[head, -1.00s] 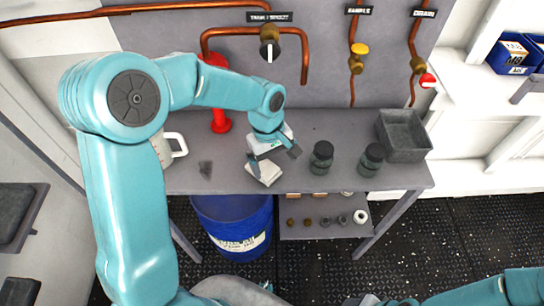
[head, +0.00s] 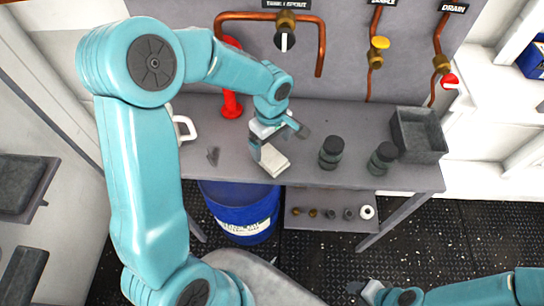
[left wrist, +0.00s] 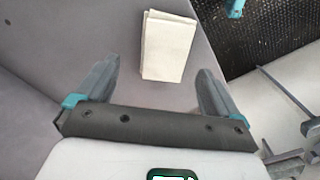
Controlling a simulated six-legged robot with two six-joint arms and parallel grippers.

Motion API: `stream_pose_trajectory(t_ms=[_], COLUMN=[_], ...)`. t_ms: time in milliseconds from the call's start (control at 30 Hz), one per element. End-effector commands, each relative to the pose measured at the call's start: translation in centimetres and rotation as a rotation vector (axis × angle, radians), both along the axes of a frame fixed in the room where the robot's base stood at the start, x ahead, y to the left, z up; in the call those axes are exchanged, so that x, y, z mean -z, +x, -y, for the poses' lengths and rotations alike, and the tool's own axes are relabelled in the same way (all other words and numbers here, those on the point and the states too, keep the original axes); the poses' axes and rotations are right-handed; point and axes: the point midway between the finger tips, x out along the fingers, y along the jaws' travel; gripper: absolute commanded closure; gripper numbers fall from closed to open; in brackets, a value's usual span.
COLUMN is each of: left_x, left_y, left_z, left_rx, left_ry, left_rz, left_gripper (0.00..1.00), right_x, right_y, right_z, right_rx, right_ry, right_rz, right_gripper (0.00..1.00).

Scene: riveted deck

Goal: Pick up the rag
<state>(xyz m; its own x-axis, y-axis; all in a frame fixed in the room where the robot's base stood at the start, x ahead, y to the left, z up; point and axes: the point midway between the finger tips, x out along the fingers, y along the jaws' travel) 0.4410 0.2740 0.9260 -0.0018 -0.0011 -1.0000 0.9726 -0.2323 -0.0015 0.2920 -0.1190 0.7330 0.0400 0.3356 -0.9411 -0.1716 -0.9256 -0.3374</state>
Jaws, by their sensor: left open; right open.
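The rag (head: 276,164) is a cream, folded, flat rectangle on the grey workbench (head: 230,172), near its front edge. In the left wrist view the rag (left wrist: 167,46) lies beyond the fingertips, roughly centred between them. My left gripper (head: 279,139) is just behind and above the rag in the head view, and its arm reaches in from the left. In the left wrist view its fingers (left wrist: 160,68) are wide apart with nothing held. My right gripper (head: 384,293) is low at the bottom edge, away from the bench, open and partly cut off.
Two dark jars (head: 331,152) (head: 381,158) and a grey bin (head: 418,134) stand right of the rag. A blue drum (head: 240,220) stands below. Pipes with valves run behind.

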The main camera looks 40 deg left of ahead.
Motion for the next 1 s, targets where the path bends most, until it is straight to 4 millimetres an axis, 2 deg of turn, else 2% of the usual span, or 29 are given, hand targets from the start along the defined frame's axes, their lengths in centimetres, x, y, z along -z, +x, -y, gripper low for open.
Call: stream_pose_trajectory(t_ms=[200, 333, 600, 633, 800, 867, 900, 1000], left_x=[2.8, 4.7, 5.2, 5.2, 5.2, 5.2, 5.2, 5.2], left_y=[-0.3, -0.2, -0.1, -0.1, -0.1, -0.1, -0.1, -0.1], left_z=[0.0, 0.0, 0.0, 0.0, 0.0, 0.0, 0.0, 0.0], left_rx=[0.001, 0.001, 0.001, 0.001, 0.001, 0.001, 0.001, 0.001], left_ry=[-0.002, -0.001, -0.001, -0.001, -0.001, -0.001, -0.001, -0.001], left_rz=[-0.007, -0.004, 0.001, 0.001, 0.000, 0.000, 0.000, 0.000], left_gripper=[0.04, 0.04, 0.04, 0.07, 0.63, 0.65, 0.70, 0.70], right_x=[-1.2, -1.2, -1.2, -1.2, -1.2, -1.2, -1.2, -1.2], right_y=[0.0, 0.0, 0.0, 0.0, 0.0, 0.0, 0.0, 0.0], right_z=[0.0, 0.0, 0.0, 0.0, 0.0, 0.0, 0.0, 0.0], right_rx=[0.000, 0.000, 0.000, 0.000, 0.000, 0.000, 0.000, 0.000], right_ry=[0.000, 0.000, 0.000, 0.000, 0.000, 0.000, 0.000, 0.000], right_rz=[0.000, 0.000, 0.000, 0.000, 0.000, 0.000, 0.000, 0.000], right_gripper=[0.57, 0.57, 0.57, 0.57, 0.57, 0.57, 0.57, 0.57])
